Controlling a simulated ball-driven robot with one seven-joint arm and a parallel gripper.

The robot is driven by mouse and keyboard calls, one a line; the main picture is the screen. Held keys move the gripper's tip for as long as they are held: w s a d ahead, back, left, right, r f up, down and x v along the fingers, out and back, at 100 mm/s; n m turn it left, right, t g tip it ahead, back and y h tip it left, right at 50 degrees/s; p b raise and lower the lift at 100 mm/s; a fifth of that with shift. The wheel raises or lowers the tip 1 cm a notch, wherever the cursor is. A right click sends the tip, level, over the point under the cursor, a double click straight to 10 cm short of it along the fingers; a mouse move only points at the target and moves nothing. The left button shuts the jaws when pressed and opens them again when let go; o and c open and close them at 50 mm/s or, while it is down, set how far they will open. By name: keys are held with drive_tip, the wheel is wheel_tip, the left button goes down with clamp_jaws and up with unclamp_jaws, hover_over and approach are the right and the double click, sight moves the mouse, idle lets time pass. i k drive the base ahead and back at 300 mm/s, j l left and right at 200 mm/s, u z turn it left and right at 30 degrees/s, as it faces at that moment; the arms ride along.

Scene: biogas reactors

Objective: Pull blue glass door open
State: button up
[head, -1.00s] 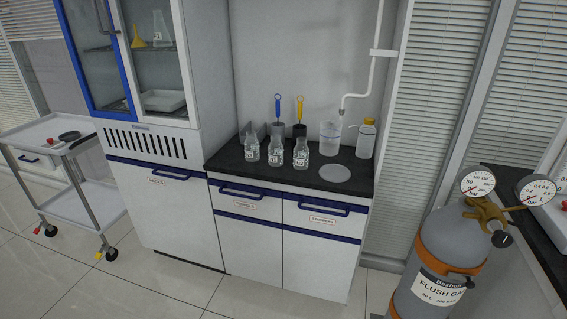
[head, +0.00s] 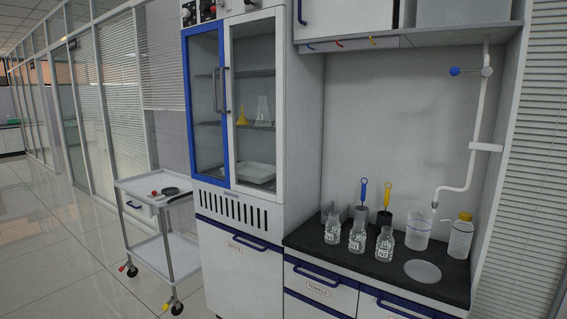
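The blue-framed glass door (head: 188,112) is the left door of the tall white cabinet, in the upper middle of the head view. It looks shut, flush with the cabinet front. Its vertical grey handle (head: 216,90) is on its right side. Beside it is a white-framed glass door (head: 279,108) with its own vertical handle (head: 229,91). Behind the glass stand a yellow funnel (head: 242,116), a flask (head: 262,110) and a white tray (head: 255,172) on shelves. My gripper is not in view.
A white trolley (head: 180,254) with a dark dish on top stands left of the cabinet, near the door's side. A black counter (head: 310,242) at right holds several bottles, a beaker and brushes. Open tiled floor (head: 75,240) lies to the left.

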sight(218, 26)
drive_tip(key=i+j+u, duration=0.15)
drive_tip(key=i, duration=0.25)
drive_tip(key=i+j+u, duration=0.15)
drive_tip(key=i, duration=0.3)
drive_tip(key=i+j+u, duration=0.15)
drive_tip(key=i, duration=0.25)
drive_tip(key=j, duration=0.1)
